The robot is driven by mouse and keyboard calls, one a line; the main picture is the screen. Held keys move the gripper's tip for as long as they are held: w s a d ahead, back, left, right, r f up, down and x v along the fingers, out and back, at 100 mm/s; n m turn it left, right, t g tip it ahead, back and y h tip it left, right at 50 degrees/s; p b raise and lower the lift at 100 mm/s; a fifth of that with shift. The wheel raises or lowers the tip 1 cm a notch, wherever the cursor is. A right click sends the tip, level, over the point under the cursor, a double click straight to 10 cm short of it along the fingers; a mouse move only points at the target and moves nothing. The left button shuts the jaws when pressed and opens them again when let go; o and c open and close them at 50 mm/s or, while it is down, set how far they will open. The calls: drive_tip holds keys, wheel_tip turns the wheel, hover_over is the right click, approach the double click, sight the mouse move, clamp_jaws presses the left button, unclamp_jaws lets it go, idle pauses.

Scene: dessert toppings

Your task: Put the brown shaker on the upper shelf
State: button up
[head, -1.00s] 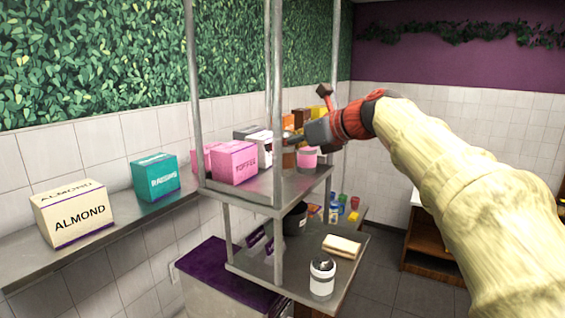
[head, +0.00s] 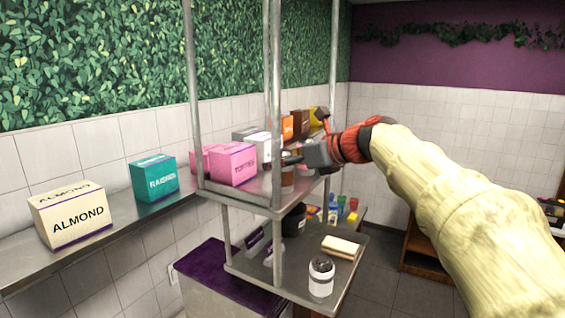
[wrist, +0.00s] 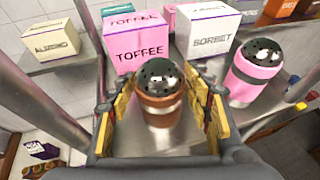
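The brown shaker (head: 288,180), with a dark perforated dome lid, stands upright at the front of the upper shelf (head: 240,194), beside a metal post. In the wrist view the brown shaker (wrist: 159,106) is between the fingers of my gripper (wrist: 160,82). Narrow gaps show between the pads and the shaker, so the gripper looks open around it. In the head view my gripper (head: 296,158) reaches in from the right at shelf height, partly hiding the shaker's top.
A pink shaker (wrist: 254,72) stands close to the right of the gripper. A pink toffee box (wrist: 136,40) and a white sorbet box (wrist: 206,30) are behind. Metal posts (head: 276,100) frame the shelf. A white jar (head: 321,277) stands on the lower shelf.

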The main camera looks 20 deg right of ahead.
drive_tip(key=shift+o, duration=0.7)
drive_tip(key=shift+r, duration=0.1)
drive_tip(key=shift+s+d+r, duration=0.15)
drive_tip(key=b+v, duration=0.1)
drive_tip(key=v, duration=1)
drive_tip(key=shift+s+d+b, duration=0.15)
drive_tip(key=shift+s+b, duration=0.15)
drive_tip(key=shift+b, duration=0.1)
drive_tip(key=s+a+f+n+g+h, duration=0.1)
drive_tip(key=s+a+f+n, duration=0.25)
drive_tip(key=f, duration=0.25)
drive_tip(key=s+a+f+n+g+h, duration=0.1)
drive_tip(key=s+a+f+n+g, duration=0.1)
drive_tip(key=s+f+n, duration=0.3)
drive_tip(key=s+f+n+g+h, duration=0.1)
drive_tip(key=s+f+n+h, duration=0.1)
drive_tip(key=s+f+n, duration=0.7)
drive_tip(key=s+f+n+g+h, duration=0.2)
drive_tip(key=s+f+n, duration=0.8)
drive_tip(key=f, duration=0.6)
drive_tip(key=shift+s+f+n+h, duration=0.2)
drive_tip(key=shift+f+n+h, duration=0.1)
drive_tip(key=shift+n, duration=0.95)
